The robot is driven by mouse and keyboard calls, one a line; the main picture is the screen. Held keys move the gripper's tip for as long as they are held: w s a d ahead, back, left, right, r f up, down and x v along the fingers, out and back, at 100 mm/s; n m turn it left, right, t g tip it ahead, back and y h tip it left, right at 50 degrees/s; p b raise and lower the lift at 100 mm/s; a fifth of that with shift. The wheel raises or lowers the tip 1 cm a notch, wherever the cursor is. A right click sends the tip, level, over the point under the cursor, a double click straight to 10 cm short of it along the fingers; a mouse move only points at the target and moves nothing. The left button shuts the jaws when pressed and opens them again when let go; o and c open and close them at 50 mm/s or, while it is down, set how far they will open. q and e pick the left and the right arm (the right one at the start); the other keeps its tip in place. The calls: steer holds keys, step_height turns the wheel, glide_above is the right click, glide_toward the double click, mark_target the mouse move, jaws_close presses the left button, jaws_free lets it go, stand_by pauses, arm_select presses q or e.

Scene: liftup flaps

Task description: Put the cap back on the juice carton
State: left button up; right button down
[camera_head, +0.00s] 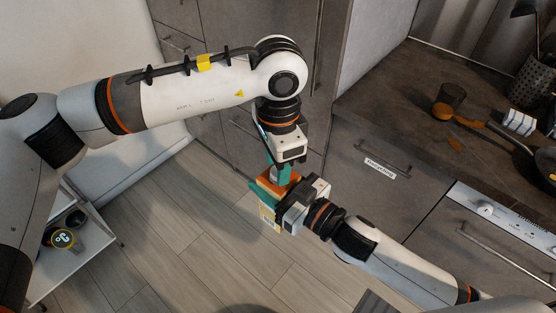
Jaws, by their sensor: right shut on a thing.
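The juice carton (268,218), orange at the top with a pale yellow side, is held in the air in front of the cabinets. My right gripper (266,192), with teal fingers, is shut on it from the right and hides part of it. My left gripper (279,174) points down just above the carton's top, its teal fingertips close to it. I cannot tell whether these fingers are open or shut, or whether they touch the carton. The cap cannot be made out; it may be hidden at the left fingertips.
A white cart (72,262) stands at the left. The wooden floor (165,235) is clear.

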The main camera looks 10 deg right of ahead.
arm_select(q)
steer(key=shift+o, duration=0.7)
steer(key=shift+r, duration=2.3)
steer(key=shift+c, duration=0.2)
